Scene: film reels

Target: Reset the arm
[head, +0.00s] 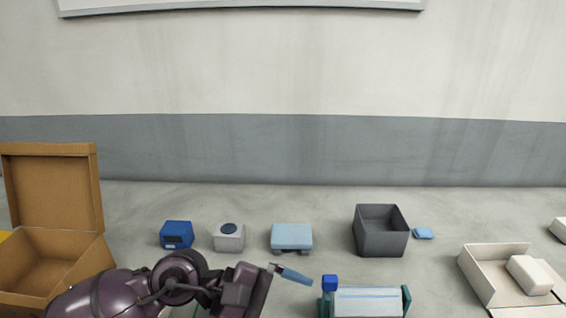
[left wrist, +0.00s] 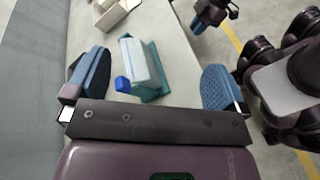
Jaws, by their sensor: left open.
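My left arm comes in from the lower left in the head view, and its gripper (head: 288,273) is above the surface, left of a pale blue and teal device (head: 367,302). In the left wrist view the left gripper (left wrist: 157,82) has its two blue fingers wide apart with nothing held between them. The same device (left wrist: 142,65), with a small blue cube (left wrist: 123,83) at its side, shows beyond the fingers. My other arm shows at the right of the left wrist view; what looks like its gripper (left wrist: 210,12) is small and dark at the top, jaws unclear.
An open cardboard box (head: 50,200) stands at the left. A blue box (head: 176,234), a grey box with a round top (head: 229,237), a light blue block (head: 291,236), an open dark grey bin (head: 380,241) and a white open box (head: 487,283) stand along the surface. A wall is behind.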

